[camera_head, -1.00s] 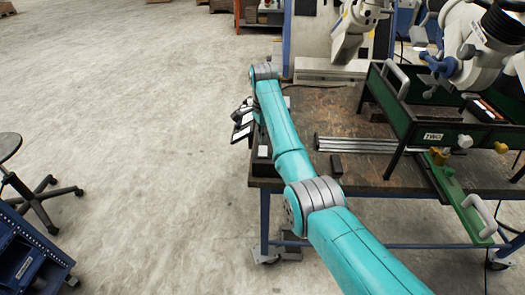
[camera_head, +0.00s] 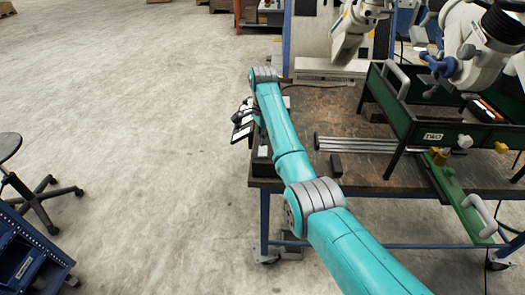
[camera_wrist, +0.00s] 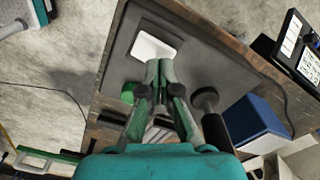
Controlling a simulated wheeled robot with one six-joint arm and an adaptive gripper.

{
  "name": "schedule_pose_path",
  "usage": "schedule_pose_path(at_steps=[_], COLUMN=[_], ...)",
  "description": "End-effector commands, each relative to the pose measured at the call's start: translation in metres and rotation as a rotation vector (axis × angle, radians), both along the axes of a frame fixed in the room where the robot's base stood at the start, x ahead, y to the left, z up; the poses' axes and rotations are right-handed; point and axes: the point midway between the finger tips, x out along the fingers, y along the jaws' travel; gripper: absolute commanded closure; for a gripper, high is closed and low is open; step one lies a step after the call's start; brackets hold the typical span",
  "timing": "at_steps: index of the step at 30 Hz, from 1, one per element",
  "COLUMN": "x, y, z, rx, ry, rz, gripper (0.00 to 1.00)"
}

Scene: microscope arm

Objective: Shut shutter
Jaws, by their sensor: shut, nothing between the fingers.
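My gripper (camera_wrist: 160,75) shows in the wrist view with its two fingertips together and nothing between them. The tips are over or beside a white square piece (camera_wrist: 155,48) on a dark grey plate; I cannot tell if they touch it. A green round part (camera_wrist: 128,93) is left of the fingers, and a dark round knob (camera_wrist: 206,100) on a dark cylinder is to their right. I cannot tell which of these parts is the shutter. In the head view my arm reaches to the bench's left end, and I cannot make out the fingertips there.
The wooden bench (camera_head: 320,108) carries a metal rail (camera_head: 360,145), a green-walled frame (camera_head: 400,105) and a white microscope (camera_head: 480,45). In the wrist view, a blue box (camera_wrist: 257,122) and a labelled dark device (camera_wrist: 297,48) are to the right. Open floor is left of the bench.

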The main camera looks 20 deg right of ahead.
Motion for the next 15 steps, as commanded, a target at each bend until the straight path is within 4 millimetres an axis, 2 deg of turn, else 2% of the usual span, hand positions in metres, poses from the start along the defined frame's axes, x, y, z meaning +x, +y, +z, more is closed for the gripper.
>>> schedule_pose_path(at_steps=[15], x=[0.0001], y=[0.0000], z=[-0.0068], rx=[0.000], ry=[0.000], rz=[0.000], gripper=[1.00])
